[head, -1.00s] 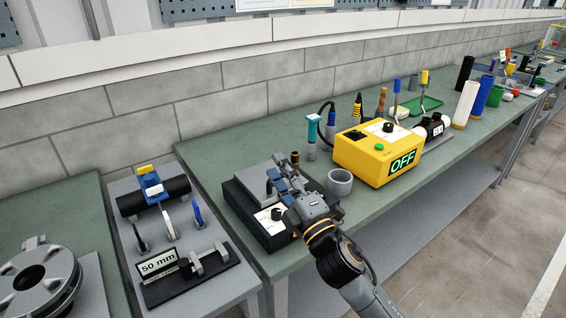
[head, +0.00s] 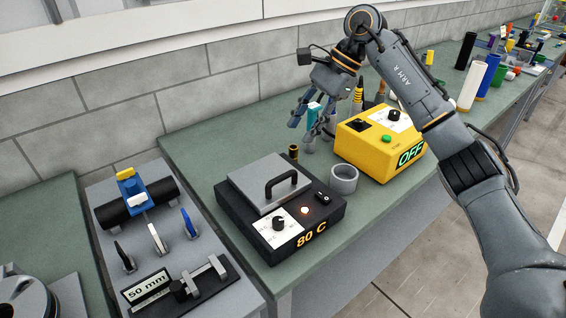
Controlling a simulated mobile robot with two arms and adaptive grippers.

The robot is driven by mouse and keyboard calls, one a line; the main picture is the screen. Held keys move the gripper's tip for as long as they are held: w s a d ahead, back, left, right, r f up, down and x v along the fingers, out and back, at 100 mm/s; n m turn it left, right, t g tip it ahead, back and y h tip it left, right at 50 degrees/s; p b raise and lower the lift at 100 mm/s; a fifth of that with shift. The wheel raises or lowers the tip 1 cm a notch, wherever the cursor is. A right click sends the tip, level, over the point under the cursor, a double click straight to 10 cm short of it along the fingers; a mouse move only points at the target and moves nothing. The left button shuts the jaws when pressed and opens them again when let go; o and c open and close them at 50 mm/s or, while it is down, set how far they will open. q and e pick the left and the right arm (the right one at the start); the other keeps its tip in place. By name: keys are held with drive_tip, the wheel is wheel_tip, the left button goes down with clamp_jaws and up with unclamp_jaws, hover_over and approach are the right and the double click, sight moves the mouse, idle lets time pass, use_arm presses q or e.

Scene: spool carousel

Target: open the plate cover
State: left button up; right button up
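The hot plate (head: 235,222) is a black box with a dial, a lit lamp and an "80 C" display. Its flat grey plate cover (head: 249,180) lies shut on top, with a black arched handle (head: 281,185) standing up from it. My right gripper (head: 309,122) is up and behind the hot plate, well clear of the handle. Its fingers are spread, by the teal-topped tool (head: 314,109); whether they touch it I cannot tell. My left gripper is out of view.
A grey ring (head: 343,179) and a yellow box marked OFF (head: 364,151) stand right of the hot plate. A small dark cylinder with a yellow band (head: 293,152) stands behind it. At left is a grey stand with a 50 mm gauge (head: 149,287). The green bench front is clear.

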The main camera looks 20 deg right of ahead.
drive_tip(key=d, duration=0.2)
drive_tip(key=p, duration=0.3)
approach(283, 176)
drive_tip(key=shift+h, duration=0.4)
drive_tip(key=x, duration=0.6)
drive_tip(key=shift+a+f, duration=0.1)
drive_tip(key=shift+a, duration=0.4)
drive_tip(key=shift+w+a+f, duration=0.1)
drive_tip(key=shift+a+f, duration=0.15)
drive_tip(key=shift+f, duration=0.45)
clamp_jaws()
